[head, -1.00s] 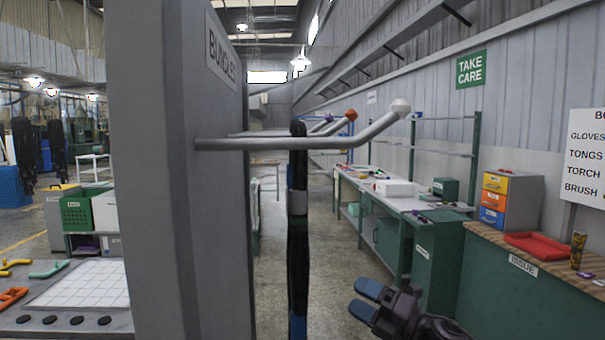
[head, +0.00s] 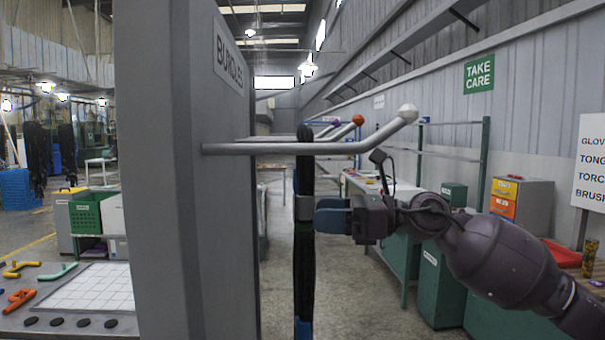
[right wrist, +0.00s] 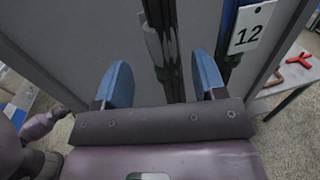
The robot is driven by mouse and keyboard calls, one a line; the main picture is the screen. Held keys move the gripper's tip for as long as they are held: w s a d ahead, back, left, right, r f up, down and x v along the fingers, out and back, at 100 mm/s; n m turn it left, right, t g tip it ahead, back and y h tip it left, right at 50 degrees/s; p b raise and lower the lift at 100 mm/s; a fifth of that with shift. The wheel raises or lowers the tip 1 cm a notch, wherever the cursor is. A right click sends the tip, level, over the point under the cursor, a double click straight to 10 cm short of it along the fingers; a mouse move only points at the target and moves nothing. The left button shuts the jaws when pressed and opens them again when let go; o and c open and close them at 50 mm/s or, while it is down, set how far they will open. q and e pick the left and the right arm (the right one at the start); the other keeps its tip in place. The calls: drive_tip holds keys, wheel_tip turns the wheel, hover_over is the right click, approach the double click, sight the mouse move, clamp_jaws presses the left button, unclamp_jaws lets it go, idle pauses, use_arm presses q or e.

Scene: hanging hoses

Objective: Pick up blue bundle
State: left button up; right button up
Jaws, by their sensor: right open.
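A long black hose bundle (head: 304,262) hangs from the nearest rod of the grey panel, with a grey band at mid-height and a bit of blue (head: 303,328) at its bottom end. My right gripper (head: 322,216) is at the band's height, its blue fingers reaching in from the right. In the right wrist view my gripper (right wrist: 163,82) is open, with dark hose strands (right wrist: 160,45) between and beyond its fingers. A blue strip with a white "12" tag (right wrist: 250,27) hangs just right of the right finger; I cannot tell which bundle it belongs to. My left gripper is out of view.
The grey panel (head: 180,220), labelled BUNDLES, stands close on the left. Its nearest rod (head: 270,149) has a white tip; rods with orange and purple tips are behind. Green cabinets (head: 445,285) line the right. The aisle floor (head: 345,305) is clear.

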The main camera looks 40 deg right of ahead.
sight(304, 211)
drive_tip(key=shift+d+p+x, duration=0.2)
drive_tip(key=shift+p+x, duration=0.35)
drive_tip(key=shift+x, duration=2.5)
drive_tip(key=shift+w+d+r, duration=0.1)
drive_tip(key=shift+d, duration=0.05)
clamp_jaws()
